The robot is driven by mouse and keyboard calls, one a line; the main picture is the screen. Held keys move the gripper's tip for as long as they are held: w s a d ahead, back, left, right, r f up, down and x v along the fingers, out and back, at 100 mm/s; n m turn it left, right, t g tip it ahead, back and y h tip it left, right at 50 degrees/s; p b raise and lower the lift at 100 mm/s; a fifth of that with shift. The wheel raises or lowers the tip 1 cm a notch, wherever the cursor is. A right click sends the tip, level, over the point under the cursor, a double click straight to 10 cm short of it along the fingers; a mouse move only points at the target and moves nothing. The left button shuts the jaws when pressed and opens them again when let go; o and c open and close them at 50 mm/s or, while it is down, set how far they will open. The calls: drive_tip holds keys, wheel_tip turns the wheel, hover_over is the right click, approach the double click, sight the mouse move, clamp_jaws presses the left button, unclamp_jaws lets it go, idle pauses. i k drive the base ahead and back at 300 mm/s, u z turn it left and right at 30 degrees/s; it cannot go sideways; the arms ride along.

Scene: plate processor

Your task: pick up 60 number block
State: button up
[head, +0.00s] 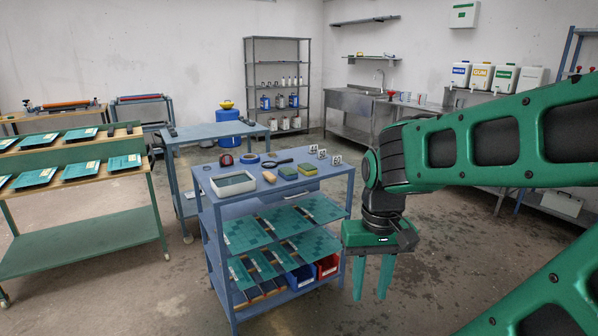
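Three small white number blocks with dark digits stand near the back right of the blue cart's top: a left one (313,148), a middle one (322,154) and a right one (337,160). The digits are too small to read surely, so I cannot tell which is 60. My gripper (370,298) hangs with its green fingers pointing down, in front and to the right of the cart. The fingers are apart with nothing between them. It is lower in the picture than the blocks and away from them.
The blue cart (215,203) also bears a white-rimmed tray (233,183), a magnifier (277,163), tape rolls, a wooden-coloured item (269,177) and two sponges (307,169). Its shelves hold green plates and blue and red bins. Floor right of the cart is open.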

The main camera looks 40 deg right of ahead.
sight(335, 159)
drive_tip(key=u, duration=0.45)
drive_tip(key=k, duration=0.6)
drive_tip(key=u, duration=0.1)
drive_tip(key=i, duration=0.85)
drive_tip(key=z, duration=1.2)
drive_tip(key=i, duration=1.2)
drive_tip(key=z, duration=0.9)
drive_tip(key=i, duration=0.8)
drive_tip(key=z, duration=0.3)
